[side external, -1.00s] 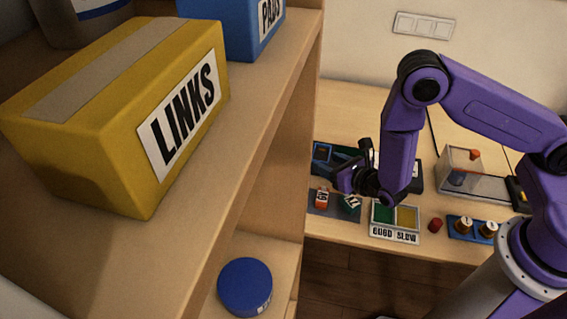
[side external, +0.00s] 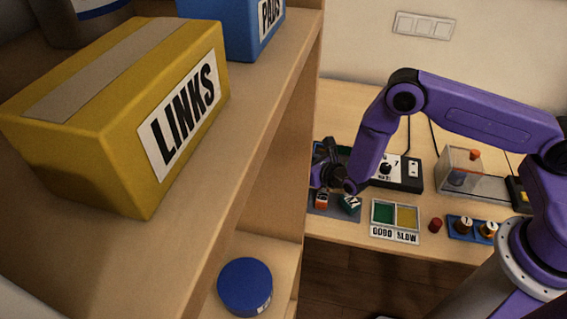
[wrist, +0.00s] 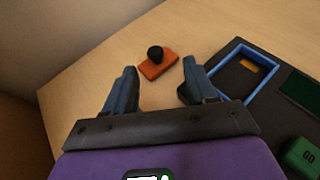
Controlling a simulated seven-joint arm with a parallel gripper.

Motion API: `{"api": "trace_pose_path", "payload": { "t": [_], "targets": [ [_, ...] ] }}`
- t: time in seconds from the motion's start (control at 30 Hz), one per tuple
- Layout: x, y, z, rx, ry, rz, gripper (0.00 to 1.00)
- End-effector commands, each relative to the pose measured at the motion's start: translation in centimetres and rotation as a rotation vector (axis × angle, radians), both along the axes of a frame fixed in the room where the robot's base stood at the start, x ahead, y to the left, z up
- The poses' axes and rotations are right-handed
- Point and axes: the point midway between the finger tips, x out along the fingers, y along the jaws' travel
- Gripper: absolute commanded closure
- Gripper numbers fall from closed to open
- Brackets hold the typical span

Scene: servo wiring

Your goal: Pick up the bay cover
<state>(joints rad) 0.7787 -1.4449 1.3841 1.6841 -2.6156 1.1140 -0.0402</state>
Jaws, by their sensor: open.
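The bay cover looks to be the orange-red plate with a black knob (wrist: 158,67) in the wrist view. It lies flat on the wooden table, beyond and between my fingertips, apart from them. My gripper (wrist: 159,78) is open and empty, with one finger on each side of the view. In the side view my gripper (side external: 326,160) is over the left end of the table, close to the shelf edge. I cannot make out the cover there. A blue-rimmed open bay (wrist: 216,80) with a small orange piece inside sits right of my fingers.
A green block (wrist: 303,157) is at lower right of the wrist view. The side view shows a GOOD/SLOW tray (side external: 395,236), a black dial box (side external: 398,185), a red knob (side external: 435,225) and a clear case (side external: 460,170). A shelf (side external: 285,120) stands at left with a yellow LINKS box (side external: 100,110).

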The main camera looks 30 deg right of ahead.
Motion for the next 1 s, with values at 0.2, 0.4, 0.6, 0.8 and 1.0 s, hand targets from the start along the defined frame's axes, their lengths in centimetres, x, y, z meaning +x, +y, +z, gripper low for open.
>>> {"api": "trace_pose_path", "payload": {
  "t": [0.2,0.4,0.6,0.8,1.0],
  "targets": [
    [1.3,0.2,-0.6,0.0,0.0,0.0,0.44],
    [2.1,0.6,-0.9,0.0,-0.001,0.0,0.44],
    [3.8,1.4,-1.9,0.001,-0.001,0.001,0.44],
    [5.5,1.7,-2.6,0.0,-0.001,0.0,0.44],
    [5.9,1.8,-2.8,0.0,0.0,0.001,0.44]
  ]
}}
